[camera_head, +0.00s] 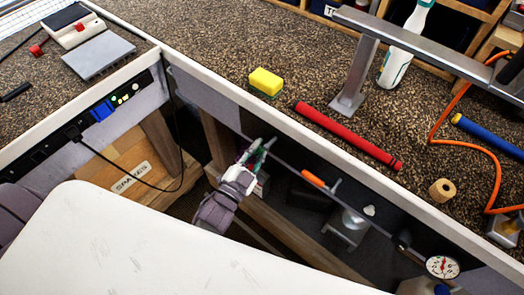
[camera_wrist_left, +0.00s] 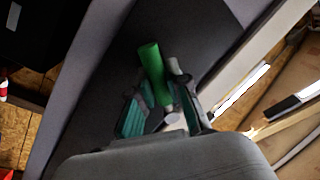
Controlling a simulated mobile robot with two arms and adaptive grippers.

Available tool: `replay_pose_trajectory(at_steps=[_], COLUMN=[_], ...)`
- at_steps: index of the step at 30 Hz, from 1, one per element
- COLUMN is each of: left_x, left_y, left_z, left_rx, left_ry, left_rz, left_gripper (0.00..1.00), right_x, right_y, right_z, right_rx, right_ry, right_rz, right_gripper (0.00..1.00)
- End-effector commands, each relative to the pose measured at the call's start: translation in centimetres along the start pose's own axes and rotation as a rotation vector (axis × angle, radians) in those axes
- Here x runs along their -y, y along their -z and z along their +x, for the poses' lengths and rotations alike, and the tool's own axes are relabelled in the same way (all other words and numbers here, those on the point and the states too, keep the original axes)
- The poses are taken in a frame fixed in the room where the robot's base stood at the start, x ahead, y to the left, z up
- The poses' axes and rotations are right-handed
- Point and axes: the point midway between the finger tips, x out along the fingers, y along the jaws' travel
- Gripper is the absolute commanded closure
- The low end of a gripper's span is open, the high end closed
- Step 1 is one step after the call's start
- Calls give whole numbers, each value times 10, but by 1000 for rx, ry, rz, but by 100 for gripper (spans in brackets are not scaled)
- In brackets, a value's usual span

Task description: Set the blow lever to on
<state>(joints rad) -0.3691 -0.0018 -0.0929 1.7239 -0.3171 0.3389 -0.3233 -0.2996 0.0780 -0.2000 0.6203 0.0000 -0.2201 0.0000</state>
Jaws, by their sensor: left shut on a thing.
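A green lever (camera_wrist_left: 154,72) stands between the fingers of my left gripper (camera_wrist_left: 165,105) in the left wrist view. In the head view my left gripper (camera_head: 252,158) is at the left end of a thin grey pipe under the bench edge. It is shut on the green lever, which is mostly hidden there by the fingers. An orange-handled lever (camera_head: 314,179) sits further right along the same pipe. No label shows which lever is the blow lever. My right gripper is not in view.
A round pressure gauge (camera_head: 442,267) is at the pipe's right end. The bench edge (camera_head: 330,170) runs just above the pipe. A red grip (camera_head: 347,135), a yellow sponge (camera_head: 266,82) and a spray bottle (camera_head: 405,45) are on the bench top. A white surface (camera_head: 130,250) fills the lower left.

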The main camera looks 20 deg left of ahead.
Motion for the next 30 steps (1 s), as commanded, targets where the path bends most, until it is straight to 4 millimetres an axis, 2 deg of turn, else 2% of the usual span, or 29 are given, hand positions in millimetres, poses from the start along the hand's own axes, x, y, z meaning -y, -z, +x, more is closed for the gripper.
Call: replay_pose_trajectory(at_steps=[18, 30], left_x=[24, 33], left_y=[7, 15], left_z=[5, 6], left_rx=[-115, -170], left_ry=[0, 0], left_rz=[572, 852], left_gripper=[100, 100], right_x=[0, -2], right_y=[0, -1], right_z=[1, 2], right_rx=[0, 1], right_ry=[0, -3], right_rz=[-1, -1], right_gripper=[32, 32])
